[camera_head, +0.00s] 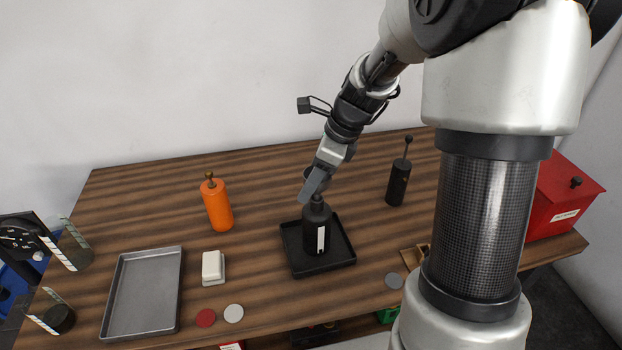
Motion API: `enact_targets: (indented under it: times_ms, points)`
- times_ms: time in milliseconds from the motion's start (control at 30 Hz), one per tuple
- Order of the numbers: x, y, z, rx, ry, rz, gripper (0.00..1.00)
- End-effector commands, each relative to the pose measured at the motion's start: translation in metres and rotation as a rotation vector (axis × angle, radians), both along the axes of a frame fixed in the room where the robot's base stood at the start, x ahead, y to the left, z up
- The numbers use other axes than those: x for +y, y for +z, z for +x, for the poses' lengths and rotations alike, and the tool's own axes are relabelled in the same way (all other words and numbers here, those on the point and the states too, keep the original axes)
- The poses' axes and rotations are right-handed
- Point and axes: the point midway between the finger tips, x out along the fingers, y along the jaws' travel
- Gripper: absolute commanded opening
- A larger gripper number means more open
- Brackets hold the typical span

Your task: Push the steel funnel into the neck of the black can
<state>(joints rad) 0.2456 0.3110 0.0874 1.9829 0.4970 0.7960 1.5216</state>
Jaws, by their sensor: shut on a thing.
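The black can (317,232) stands upright in a black tray (346,262) near the middle of the table, with a pale label on its front. My gripper (309,194) reaches down from the upper right, tilted, with its fingertips just above the can's neck. It is shut on the steel funnel (324,187), which shows only as a small dark rounded piece behind the fingers. The funnel is over the top of the can. I cannot tell whether its spout is inside the neck.
An orange bottle (218,207) stands left of the can, and a dark pump-like cylinder (398,184) to its right. A grey metal tray (143,292), a white block (213,267) and several discs lie at the front left. A red box (562,198) is far right.

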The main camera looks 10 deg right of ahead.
Motion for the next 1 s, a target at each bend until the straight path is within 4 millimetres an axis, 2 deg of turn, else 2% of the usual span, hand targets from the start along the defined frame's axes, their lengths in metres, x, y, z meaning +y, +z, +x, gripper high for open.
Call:
enact_targets:
  times_ms: [567, 600, 700, 1000]
  points:
    - [0.000, -0.015, 0.000, -0.001, 0.000, 0.000, 0.22]
    - [0.000, -0.015, 0.000, -0.001, 0.000, 0.000, 0.52]
    - [0.000, -0.014, 0.000, -0.001, 0.000, 0.000, 0.69]
    - [0.000, -0.014, 0.000, -0.001, 0.000, 0.000, 0.70]
